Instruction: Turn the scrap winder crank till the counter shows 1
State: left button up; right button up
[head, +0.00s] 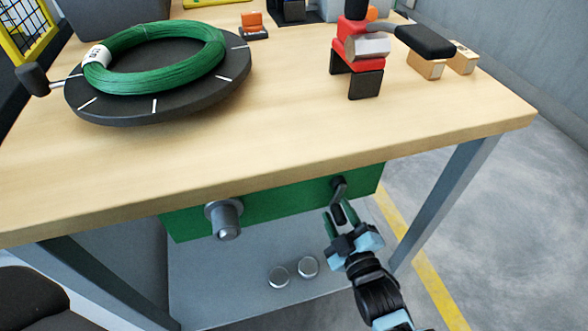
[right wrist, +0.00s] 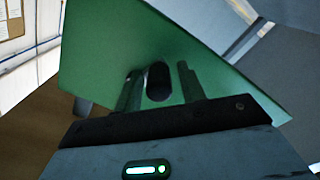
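The scrap winder is a green box (head: 285,205) under the front edge of the workbench. A grey metal spindle (head: 228,220) sticks out of its face on the left. A dark crank (head: 339,190) is at its right end. My right gripper (head: 340,214) is at the crank, its green fingers pointing up at it. In the right wrist view, the black crank handle (right wrist: 158,80) lies between the two spread fingers, with a gap visible on its right side. I cannot tell whether the left finger touches it. No counter reading is visible. My left gripper is not in view.
Two metal discs (head: 292,272) lie on the lower shelf (head: 240,295). Bench legs flank the space.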

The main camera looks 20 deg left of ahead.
jog(key=shift+p+v, duration=1.05)
jog(key=shift+v, duration=0.65)
jog(key=p, duration=0.3)
send_near(342, 222)
jog(key=x, duration=0.2)
jog(key=shift+w+a+f, duration=0.2)
jog(key=shift+w+f, duration=0.05)
jog(key=shift+w, duration=0.05)
